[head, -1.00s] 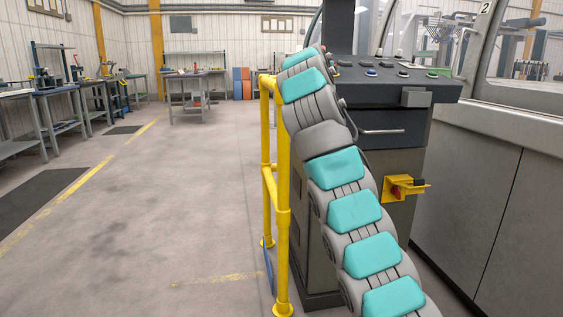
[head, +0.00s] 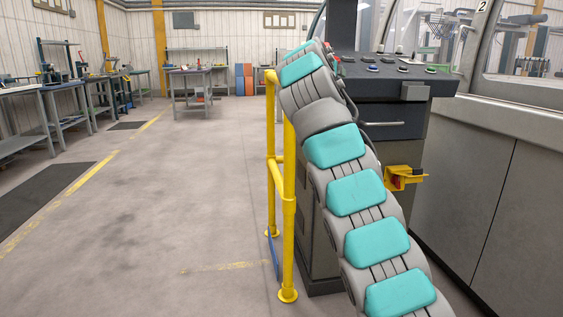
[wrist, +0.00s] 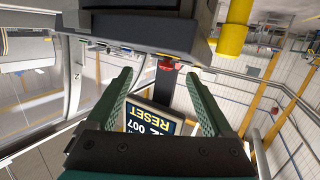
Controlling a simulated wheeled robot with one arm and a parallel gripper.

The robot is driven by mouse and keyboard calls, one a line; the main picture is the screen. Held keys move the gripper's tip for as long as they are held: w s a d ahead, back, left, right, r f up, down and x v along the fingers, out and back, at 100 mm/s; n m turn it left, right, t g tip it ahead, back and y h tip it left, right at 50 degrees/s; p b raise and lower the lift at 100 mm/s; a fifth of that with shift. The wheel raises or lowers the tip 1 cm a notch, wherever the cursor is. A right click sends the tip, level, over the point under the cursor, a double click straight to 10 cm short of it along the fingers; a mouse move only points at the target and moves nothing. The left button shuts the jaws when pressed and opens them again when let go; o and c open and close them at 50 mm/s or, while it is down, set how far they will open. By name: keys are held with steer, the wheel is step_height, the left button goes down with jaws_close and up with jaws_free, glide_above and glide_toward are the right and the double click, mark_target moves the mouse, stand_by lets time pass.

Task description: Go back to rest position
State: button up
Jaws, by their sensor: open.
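My gripper (wrist: 160,78) shows in the wrist view with its two green fingers spread apart and nothing held between them. A red button or knob (wrist: 168,65) shows beyond the fingertips, near the dark edge of a console. A dark screen with the upside-down text "RESET" and "007" (wrist: 148,122) shows between the fingers, lower down. In the head view my arm reaches up in front of the control console (head: 385,112), and my gripper is hidden behind it.
A yellow guard rail (head: 288,215) stands just left of my arm. A yellow bracket (head: 404,178) sticks out of the console's front. The large machine (head: 500,170) closes off the right side. The floor (head: 170,210) to the left is open, with workbenches (head: 190,88) farther back.

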steer(key=s+d+f+g, duration=0.5)
steer(key=s+d+f, duration=0.1)
steer(key=s+f, duration=0.55)
steer(key=s+d+f+g, duration=0.55)
steer(key=s+f, duration=0.45)
steer(key=s, duration=0.2)
steer(key=s+a+f+n+g+y, duration=0.1)
steer(key=s+a+f+g+y, duration=0.1)
steer(key=s+f, duration=0.6)
steer(key=s+a+f+n+g+y, duration=0.1)
steer(key=s+a+f, duration=0.3)
steer(key=s, duration=1.4)
steer(key=s+a+f+n+g+y, duration=0.1)
steer(key=s+a+f+g+y, duration=0.1)
steer(key=s+f, duration=1)
steer(key=shift+s+a+f+n+g+y, duration=0.2)
steer(key=shift+s+a+n+g+y, duration=0.1)
steer(key=shift+s+a+g, duration=0.4)
steer(key=shift+d, duration=0.15)
steer(key=shift+c, duration=0.2)
